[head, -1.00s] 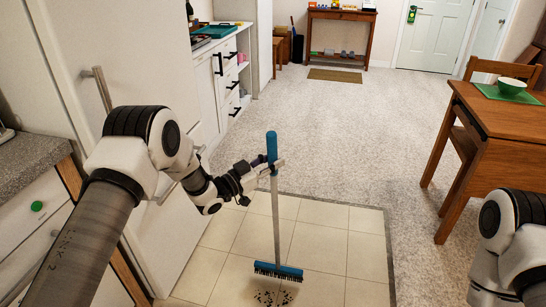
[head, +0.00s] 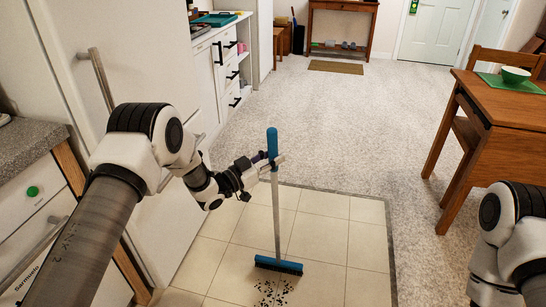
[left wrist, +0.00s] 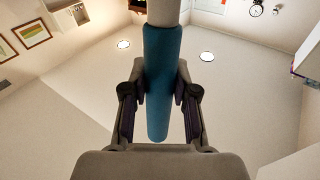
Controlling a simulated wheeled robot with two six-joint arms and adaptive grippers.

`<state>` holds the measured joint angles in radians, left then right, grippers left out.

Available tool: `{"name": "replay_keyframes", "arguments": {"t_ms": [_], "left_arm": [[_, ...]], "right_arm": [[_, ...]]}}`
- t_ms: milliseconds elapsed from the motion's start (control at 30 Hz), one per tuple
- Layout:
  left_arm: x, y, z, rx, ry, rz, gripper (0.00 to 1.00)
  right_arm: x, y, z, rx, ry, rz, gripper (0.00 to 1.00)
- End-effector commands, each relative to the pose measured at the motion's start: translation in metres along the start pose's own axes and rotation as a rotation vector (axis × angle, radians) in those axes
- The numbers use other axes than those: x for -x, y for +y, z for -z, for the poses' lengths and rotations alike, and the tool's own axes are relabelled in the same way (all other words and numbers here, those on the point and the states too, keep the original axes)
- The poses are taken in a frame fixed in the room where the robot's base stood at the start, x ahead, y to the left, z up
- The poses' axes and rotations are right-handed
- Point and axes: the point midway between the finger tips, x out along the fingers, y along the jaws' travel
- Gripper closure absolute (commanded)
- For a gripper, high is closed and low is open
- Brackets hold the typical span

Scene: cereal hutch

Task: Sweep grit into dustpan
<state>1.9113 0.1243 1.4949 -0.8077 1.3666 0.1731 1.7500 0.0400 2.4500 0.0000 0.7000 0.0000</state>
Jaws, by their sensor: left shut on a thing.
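A broom with a grey pole (head: 276,215) and a blue head (head: 278,265) stands nearly upright on the beige tiles. In the left wrist view, the blue handle grip (left wrist: 162,80) runs between the two fingers. Dark grit (head: 272,292) lies scattered on the tiles just on the near side of the broom head, running to the picture's bottom edge. No dustpan shows in these frames. My right arm shows at the right edge, but its gripper is out of the picture.
A white cabinet (head: 130,50) and a grey-topped counter (head: 25,150) stand at the left. A wooden table (head: 500,110) with a green bowl (head: 515,75) and a chair stand at the right. Pale carpet (head: 310,120) beyond the tiles is open.

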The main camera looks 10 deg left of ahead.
Motion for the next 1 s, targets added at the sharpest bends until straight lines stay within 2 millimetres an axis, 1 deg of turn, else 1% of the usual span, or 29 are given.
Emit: {"name": "replay_keyframes", "arguments": {"t_ms": [333, 433, 600, 1000], "left_arm": [[0.000, 0.000, 0.002, -0.001, 0.002, 0.000, 1.00], [0.003, 0.002, 0.004, 0.001, 0.000, 0.000, 1.00], [0.018, 0.014, 0.008, 0.001, 0.000, 0.001, 1.00], [0.056, 0.044, 0.015, 0.001, 0.000, 0.000, 1.00]], "right_arm": [[0.000, 0.000, 0.000, 0.000, 0.000, 0.000, 0.60], [0.004, 0.000, 0.000, 0.000, 0.000, 0.000, 0.60], [0.016, 0.000, 0.000, 0.000, 0.000, 0.000, 0.60], [0.037, 0.000, 0.000, 0.000, 0.000, 0.000, 0.60]]}}
